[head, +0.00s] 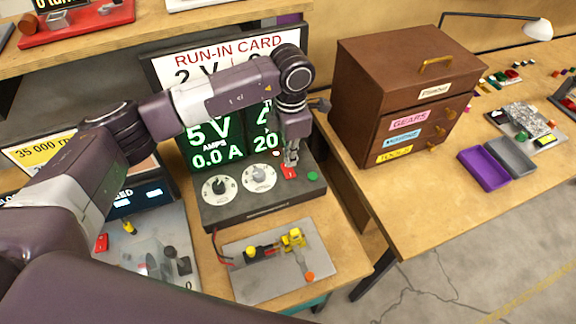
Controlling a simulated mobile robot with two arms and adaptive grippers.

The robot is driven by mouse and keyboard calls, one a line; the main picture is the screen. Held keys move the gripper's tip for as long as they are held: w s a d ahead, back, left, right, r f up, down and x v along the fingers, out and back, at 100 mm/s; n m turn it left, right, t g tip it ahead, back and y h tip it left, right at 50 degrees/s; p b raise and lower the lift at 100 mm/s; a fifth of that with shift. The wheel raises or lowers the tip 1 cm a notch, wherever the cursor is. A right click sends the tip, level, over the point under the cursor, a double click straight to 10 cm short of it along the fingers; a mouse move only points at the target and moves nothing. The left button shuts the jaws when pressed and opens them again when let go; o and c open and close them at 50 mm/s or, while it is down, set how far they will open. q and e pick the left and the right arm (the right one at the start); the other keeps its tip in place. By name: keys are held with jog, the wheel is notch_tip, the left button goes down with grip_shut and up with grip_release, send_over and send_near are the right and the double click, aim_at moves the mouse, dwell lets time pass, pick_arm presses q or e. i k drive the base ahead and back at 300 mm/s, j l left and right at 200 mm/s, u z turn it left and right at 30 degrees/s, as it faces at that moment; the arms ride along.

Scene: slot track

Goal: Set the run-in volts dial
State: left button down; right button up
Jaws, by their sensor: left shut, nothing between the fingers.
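My left gripper (291,162) is shut and empty, pointing down just above the red switch (289,173); contact cannot be told. My right gripper is not in view.
A green button (313,176) is right of the red switch. A grey plate (275,262) with a wired yellow motor stands in front. Another instrument (150,240) is at left. A brown drawer cabinet (400,90) and purple tray (484,168) are on the right bench.

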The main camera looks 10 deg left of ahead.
aim_at(218, 186)
jog(key=k, duration=1.5)
